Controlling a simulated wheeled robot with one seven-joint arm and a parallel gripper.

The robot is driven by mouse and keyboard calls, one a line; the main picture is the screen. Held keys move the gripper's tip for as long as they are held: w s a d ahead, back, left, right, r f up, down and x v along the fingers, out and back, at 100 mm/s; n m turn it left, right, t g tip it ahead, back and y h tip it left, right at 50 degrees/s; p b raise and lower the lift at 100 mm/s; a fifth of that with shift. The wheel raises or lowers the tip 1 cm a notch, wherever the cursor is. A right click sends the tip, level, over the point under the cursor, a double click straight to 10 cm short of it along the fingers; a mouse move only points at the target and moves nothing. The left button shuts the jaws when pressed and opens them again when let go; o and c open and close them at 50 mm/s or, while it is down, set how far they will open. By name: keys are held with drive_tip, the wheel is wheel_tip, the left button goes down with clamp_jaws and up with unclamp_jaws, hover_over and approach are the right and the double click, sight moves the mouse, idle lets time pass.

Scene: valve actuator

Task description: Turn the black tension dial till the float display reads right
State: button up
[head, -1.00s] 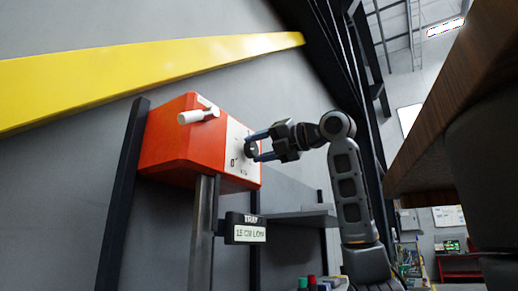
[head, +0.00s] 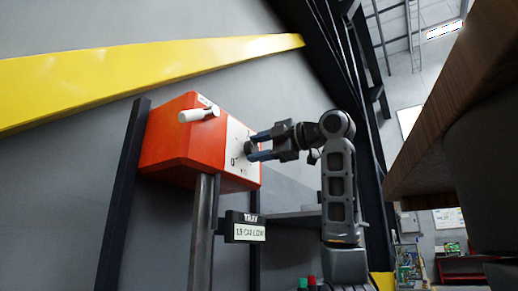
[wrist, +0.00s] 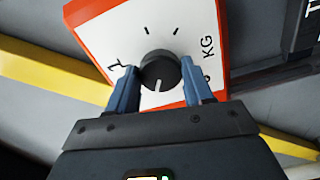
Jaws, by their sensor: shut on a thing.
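The black tension dial (wrist: 160,68), with a white pointer mark, sits on the white face of an orange-red box (head: 182,148). My gripper (wrist: 160,80) has its two blue fingers on either side of the dial, shut on it. In the head view the gripper (head: 254,147) reaches the box face from the right and partly hides the dial. The float display (head: 248,233) hangs below the box on a post. Its small text seems to end in "LOW"; the rest is hard to read. Scale marks and "KG" show around the dial in the wrist view.
A metal post (head: 202,230) and a dark upright (head: 122,195) stand beside and below the box. A grey shelf (head: 295,216) is behind my arm. A wooden slab (head: 460,110) fills the upper right.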

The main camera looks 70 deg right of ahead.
drive_tip(key=m, duration=0.7)
drive_tip(key=shift+f+b, duration=0.15)
drive_tip(key=shift+b, duration=0.2)
drive_tip(key=m, duration=0.6)
drive_tip(key=shift+f+m+b, duration=0.1)
drive_tip(key=shift+m+b, duration=0.25)
drive_tip(key=shift+m, duration=0.05)
drive_tip(key=m+b, duration=0.1)
drive_tip(key=m, duration=0.5)
drive_tip(key=shift+a, duration=0.1)
drive_tip(key=m+b, duration=0.1)
drive_tip(key=m, duration=0.5)
drive_tip(key=shift+b, duration=0.3)
drive_tip(key=shift+m, duration=0.3)
drive_tip(key=o, duration=1)
drive_tip(key=shift+o, duration=0.2)
